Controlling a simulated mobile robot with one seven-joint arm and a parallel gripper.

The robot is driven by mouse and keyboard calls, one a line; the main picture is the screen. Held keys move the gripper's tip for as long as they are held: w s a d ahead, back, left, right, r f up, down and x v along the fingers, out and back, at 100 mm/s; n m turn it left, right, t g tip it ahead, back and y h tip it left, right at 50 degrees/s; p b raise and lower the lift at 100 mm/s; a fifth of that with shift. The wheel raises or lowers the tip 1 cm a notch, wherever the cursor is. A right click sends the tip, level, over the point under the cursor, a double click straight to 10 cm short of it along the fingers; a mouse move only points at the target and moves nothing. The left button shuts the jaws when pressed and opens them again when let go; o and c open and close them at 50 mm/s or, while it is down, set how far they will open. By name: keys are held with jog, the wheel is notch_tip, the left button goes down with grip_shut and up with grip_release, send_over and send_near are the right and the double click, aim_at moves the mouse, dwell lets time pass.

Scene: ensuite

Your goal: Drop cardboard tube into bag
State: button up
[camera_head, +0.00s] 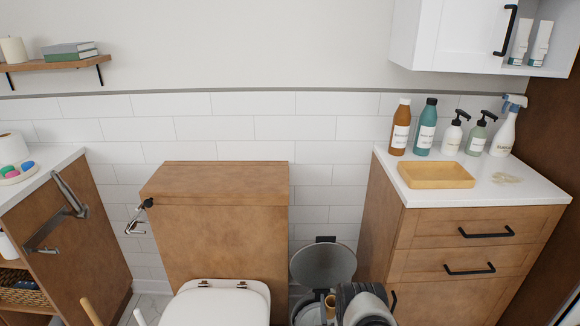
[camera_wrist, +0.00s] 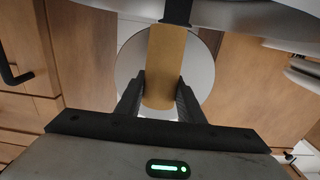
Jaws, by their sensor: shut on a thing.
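The brown cardboard tube (camera_wrist: 166,60) is held between the two black fingers of my gripper (camera_wrist: 161,88) in the wrist view. A round pale grey surface (camera_wrist: 202,70) lies behind the tube there; I cannot tell whether it is the bin's inside or its lid. In the head view a small bin with its round grey lid (camera_head: 323,264) raised stands between the toilet and the cabinet. A small brown end of the tube (camera_head: 330,300) shows at the bin's opening, beside my grey wrist. The bag cannot be made out clearly, and my wrist covers part of the bin.
The toilet (camera_head: 222,303) with its wooden tank box (camera_head: 215,205) is left of the bin. The wooden cabinet (camera_head: 440,245) is close on its right, with bottles and a yellow tray (camera_head: 436,183) on top. Wooden handles (camera_head: 92,312) rise at the lower left.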

aim_at(330, 317)
jog(key=shift+w+a+f, duration=0.1)
jog(key=shift+f, duration=0.2)
notch_tip(330, 317, down, 5)
jog(key=b, duration=0.5)
jog(key=shift+f, duration=0.2)
jog(key=o, duration=1.1)
